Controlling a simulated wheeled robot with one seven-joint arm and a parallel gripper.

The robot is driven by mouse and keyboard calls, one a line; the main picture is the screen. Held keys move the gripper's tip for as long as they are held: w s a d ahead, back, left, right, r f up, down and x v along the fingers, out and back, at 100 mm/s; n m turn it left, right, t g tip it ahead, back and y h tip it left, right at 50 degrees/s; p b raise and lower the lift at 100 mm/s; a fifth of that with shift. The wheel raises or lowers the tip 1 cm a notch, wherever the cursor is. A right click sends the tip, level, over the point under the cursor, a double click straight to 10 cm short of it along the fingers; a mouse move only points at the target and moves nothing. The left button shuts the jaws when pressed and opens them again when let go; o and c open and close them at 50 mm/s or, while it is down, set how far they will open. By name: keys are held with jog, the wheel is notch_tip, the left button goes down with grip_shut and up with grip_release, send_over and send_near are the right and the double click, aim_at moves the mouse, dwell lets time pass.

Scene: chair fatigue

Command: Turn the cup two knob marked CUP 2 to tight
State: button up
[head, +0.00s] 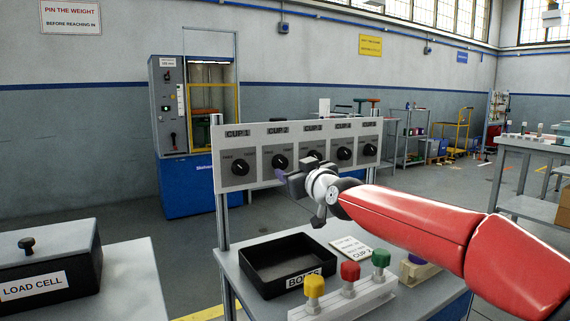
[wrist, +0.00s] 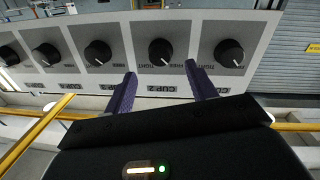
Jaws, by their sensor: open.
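The CUP 2 knob (head: 280,161) is a round black knob on the grey upright panel (head: 262,129), second from the left in the head view. In the wrist view the panel is upside down, and the CUP 2 knob (wrist: 160,52) is second from the right. Its pale pointer mark points down and right there, toward the FREE side. My gripper (head: 290,180) is open in front of the panel, just below and right of the knob in the head view. In the wrist view the fingers (wrist: 160,70) spread to either side of the knob; contact is not visible.
Neighbouring knobs CUP 1 (head: 240,168) and CUP 3 (head: 315,157) flank it closely. Below, the bench holds a black BOLTS tray (head: 262,272), a CUP 2 card (head: 352,248) and a rack of coloured knobs (head: 345,293). A LOAD CELL box (head: 45,278) stands at left.

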aim_at(283, 164)
jog(key=p+x, duration=0.1)
jog(key=x, duration=0.3)
jog(key=shift+r, duration=0.15)
jog(key=shift+w+a+p, duration=0.35)
jog(key=shift+w+p, duration=0.1)
jog(key=shift+w, duration=0.15)
jog(key=c, duration=1)
jog(key=shift+f, duration=0.2)
